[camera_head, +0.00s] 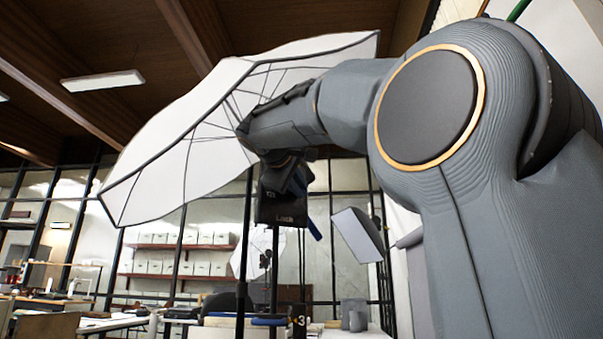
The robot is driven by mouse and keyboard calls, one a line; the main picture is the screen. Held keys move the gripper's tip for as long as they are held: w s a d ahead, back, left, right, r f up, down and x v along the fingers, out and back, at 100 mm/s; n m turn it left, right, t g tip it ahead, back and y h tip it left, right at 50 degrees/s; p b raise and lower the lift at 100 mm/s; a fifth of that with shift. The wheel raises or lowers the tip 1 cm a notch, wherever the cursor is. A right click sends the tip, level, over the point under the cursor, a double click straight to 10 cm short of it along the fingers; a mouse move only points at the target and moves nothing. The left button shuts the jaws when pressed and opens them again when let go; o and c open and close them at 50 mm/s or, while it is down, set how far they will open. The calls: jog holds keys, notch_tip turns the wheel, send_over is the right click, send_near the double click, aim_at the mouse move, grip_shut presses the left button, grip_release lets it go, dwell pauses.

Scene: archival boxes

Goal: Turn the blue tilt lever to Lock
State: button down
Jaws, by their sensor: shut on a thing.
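My arm reaches in from the right, and its end hangs down under the white umbrella. My gripper (288,185) is dark and small here, at a dark head with faint lettering (280,213). A narrow blue lever (313,227) slants down at the right side of this head. My gripper is shut on the blue lever, though the contact between fingers and lever is mostly hidden by dark parts. The Lock marking cannot be read.
A large white umbrella (165,140) with dark ribs spreads behind and left of my arm. A pale tilted panel (358,235) is close to the right of the lever. Dark poles stand below. Shelves with white boxes (190,238) and tables are farther back.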

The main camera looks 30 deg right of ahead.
jog(key=y+p, duration=0.1)
jog(key=p, duration=0.1)
jog(key=m+y+p, duration=0.1)
jog(key=p, duration=0.1)
jog(key=m+g+y+p, duration=0.1)
jog(key=p, duration=0.1)
jog(key=shift+a+f, duration=0.25)
jog(key=shift+f, duration=0.05)
jog(key=shift+f+m+p, duration=0.1)
jog(key=shift+m+p, duration=0.2)
jog(key=c, duration=1.8)
grip_release()
jog(key=shift+b, duration=0.65)
